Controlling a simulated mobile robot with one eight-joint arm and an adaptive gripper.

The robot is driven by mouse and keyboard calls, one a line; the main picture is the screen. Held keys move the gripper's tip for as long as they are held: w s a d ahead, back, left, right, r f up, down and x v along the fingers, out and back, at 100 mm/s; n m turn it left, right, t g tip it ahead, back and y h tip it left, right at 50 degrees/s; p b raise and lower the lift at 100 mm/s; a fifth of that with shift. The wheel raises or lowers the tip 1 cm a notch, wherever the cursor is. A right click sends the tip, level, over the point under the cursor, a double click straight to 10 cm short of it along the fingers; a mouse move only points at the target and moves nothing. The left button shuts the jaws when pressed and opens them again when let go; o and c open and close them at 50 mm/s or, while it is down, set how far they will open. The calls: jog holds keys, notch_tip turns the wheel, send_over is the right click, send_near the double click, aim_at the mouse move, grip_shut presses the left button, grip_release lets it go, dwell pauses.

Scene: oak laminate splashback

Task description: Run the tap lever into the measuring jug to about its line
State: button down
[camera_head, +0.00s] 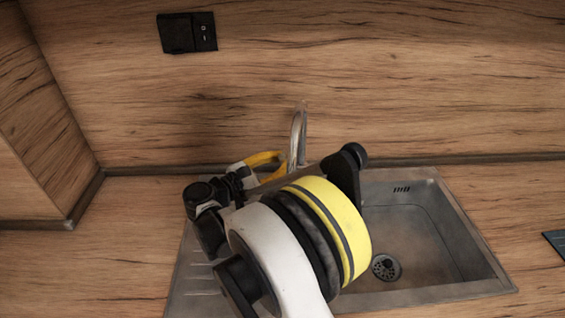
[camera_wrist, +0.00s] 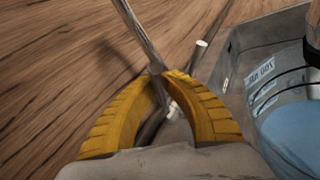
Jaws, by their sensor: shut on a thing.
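My gripper (camera_wrist: 160,76) is shut on the metal tap lever (camera_wrist: 139,34), its yellow fingers meeting around it in the wrist view. In the head view, the yellow fingers (camera_head: 262,160) show beside the upright chrome tap (camera_head: 298,138), and my arm hides most of the grip. The measuring jug (camera_wrist: 262,72) is at the right of the wrist view, cut off by the frame, with a label and dark marks on its side. Blue liquid (camera_wrist: 292,138) fills its lower visible part. I cannot tell its exact level against the line. The jug does not show in the head view.
The steel sink (camera_head: 420,235) has a visible drain (camera_head: 386,267), and its right part looks empty. A black socket (camera_head: 187,32) is on the oak splashback. A dark flat object (camera_head: 556,243) lies at the right edge. The counter on the left (camera_head: 90,265) is clear.

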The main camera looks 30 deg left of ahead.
jog(key=shift+w+a+r+n+g, duration=0.15)
jog(key=shift+w+r+n+g, duration=0.15)
jog(key=shift+w+g, duration=0.1)
jog(key=shift+f, duration=0.1)
jog(key=c, duration=1.4)
grip_release()
jog(key=shift+c, duration=0.2)
jog(key=shift+s, duration=0.1)
jog(key=v, duration=1.2)
jog(key=shift+f, duration=0.1)
